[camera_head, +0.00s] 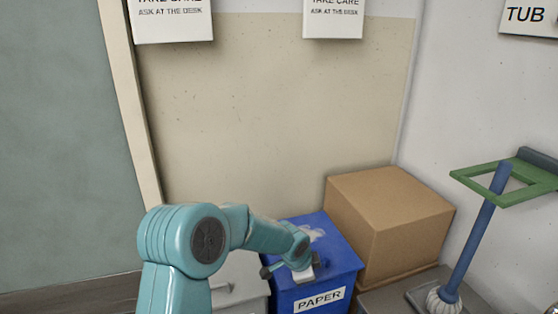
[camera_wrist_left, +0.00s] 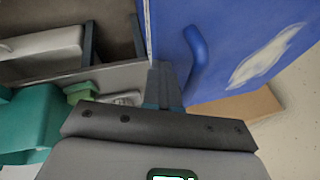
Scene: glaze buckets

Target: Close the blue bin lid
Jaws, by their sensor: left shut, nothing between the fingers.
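The blue bin (camera_head: 319,301), with a "PAPER" label on its front, stands at the lower middle of the head view. Its blue lid (camera_head: 325,238) has a pale smear and looks flat over the bin, with no open gap visible. The lid also fills the upper right of the left wrist view (camera_wrist_left: 225,50), where its curved blue handle (camera_wrist_left: 197,60) shows. My left gripper (camera_wrist_left: 165,88) is shut and empty, beside the handle near the lid's edge; I cannot tell whether it touches. My left arm partly covers the bin in the head view. My right gripper is not in view.
A cardboard box (camera_head: 390,225) stands right behind the bin. A grey-white bin (camera_head: 238,280) stands close on its left. A mop (camera_head: 470,245) and a green frame (camera_head: 515,185) are at the right. A beige wall (camera_head: 270,110) closes off the back.

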